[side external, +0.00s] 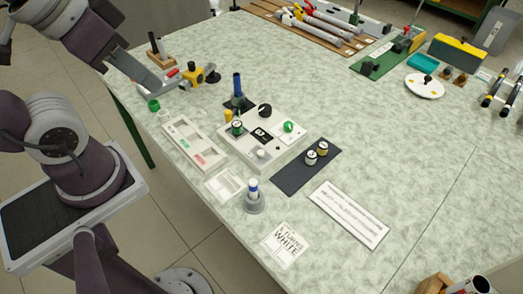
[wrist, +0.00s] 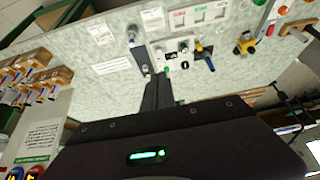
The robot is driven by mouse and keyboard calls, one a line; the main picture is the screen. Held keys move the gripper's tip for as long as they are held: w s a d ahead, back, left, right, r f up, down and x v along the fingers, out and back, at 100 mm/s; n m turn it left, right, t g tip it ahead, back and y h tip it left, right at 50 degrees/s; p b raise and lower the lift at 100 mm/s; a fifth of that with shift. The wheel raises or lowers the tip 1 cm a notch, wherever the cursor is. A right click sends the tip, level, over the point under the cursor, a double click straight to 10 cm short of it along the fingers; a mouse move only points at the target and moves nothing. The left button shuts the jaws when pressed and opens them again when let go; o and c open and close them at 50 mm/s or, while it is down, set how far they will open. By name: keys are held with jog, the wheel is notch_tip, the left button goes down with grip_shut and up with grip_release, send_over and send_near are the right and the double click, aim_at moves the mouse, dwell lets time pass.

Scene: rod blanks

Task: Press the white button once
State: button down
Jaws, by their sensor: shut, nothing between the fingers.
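The white button (side external: 262,153) is a small pale round cap at the near corner of the light control panel (side external: 250,150) in the side external view. The panel also carries a green button (side external: 288,127), a black knob (side external: 265,110) and a small dark label (side external: 262,134). The panel also shows in the wrist view (wrist: 174,54), small and beyond my fingers. My gripper (wrist: 159,78) shows dark in the wrist view, its fingers together and empty. It appears apart from the panel. I cannot make out my fingertips in the side external view.
A labelled tray (side external: 178,137) lies left of the panel. A blue-topped tool (side external: 238,88) stands behind it. A grey holder with a blue-and-white piece (side external: 254,198) stands in front. A dark mat (side external: 290,180) with two round pieces lies to the right.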

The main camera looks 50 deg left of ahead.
jog(key=w+a+f+g+y, duration=0.1)
jog(key=w+a+f, duration=0.15)
jog(key=w, duration=0.25)
jog(key=w+a+f+y, duration=0.1)
jog(key=w+a+f, duration=0.1)
jog(key=w+f, duration=0.15)
jog(key=t+h, duration=0.2)
jog(key=h, duration=0.7)
send_over(257, 152)
notch_tip(257, 152, down, 16)
jog(key=shift+m, duration=0.3)
jog(key=shift+f, duration=4.4)
jog(key=shift+f, duration=0.4)
